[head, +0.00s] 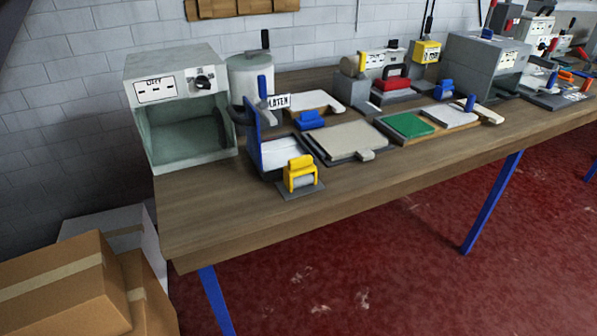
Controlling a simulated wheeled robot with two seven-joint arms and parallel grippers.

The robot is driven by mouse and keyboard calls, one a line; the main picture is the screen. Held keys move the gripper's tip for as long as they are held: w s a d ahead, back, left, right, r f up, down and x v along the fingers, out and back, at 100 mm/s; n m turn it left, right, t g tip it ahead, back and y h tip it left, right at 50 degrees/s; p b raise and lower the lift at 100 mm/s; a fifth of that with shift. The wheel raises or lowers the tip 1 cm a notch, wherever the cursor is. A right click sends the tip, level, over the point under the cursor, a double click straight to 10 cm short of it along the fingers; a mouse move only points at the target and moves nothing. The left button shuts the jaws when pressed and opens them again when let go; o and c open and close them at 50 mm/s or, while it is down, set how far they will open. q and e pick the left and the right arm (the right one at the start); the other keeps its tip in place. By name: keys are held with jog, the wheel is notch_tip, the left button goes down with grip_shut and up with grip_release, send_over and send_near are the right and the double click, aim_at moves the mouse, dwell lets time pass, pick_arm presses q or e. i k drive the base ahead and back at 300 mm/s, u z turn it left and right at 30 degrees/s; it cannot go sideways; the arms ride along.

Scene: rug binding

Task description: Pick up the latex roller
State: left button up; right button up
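A small yellow-framed tool with a pale cylinder low in its front, which looks like the latex roller (300,172), stands on a dark flat plate (299,192) near the front edge of the workbench (400,158). No label is readable on it. It is beside an open dark box with a white inside and a blue upright side panel (252,137). Neither of my grippers is in view.
A grey open-fronted cabinet (148,88) stands at the bench's left end. A beige flat plate (350,139) and a green pad (405,125) lie to the right. The bench's front strip is clear. Cardboard boxes (60,296) sit on the floor at lower left.

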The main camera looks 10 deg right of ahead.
aim_at(300, 170)
jog(key=z, duration=2)
jog(key=i, duration=0.5)
jog(key=u, duration=2.45)
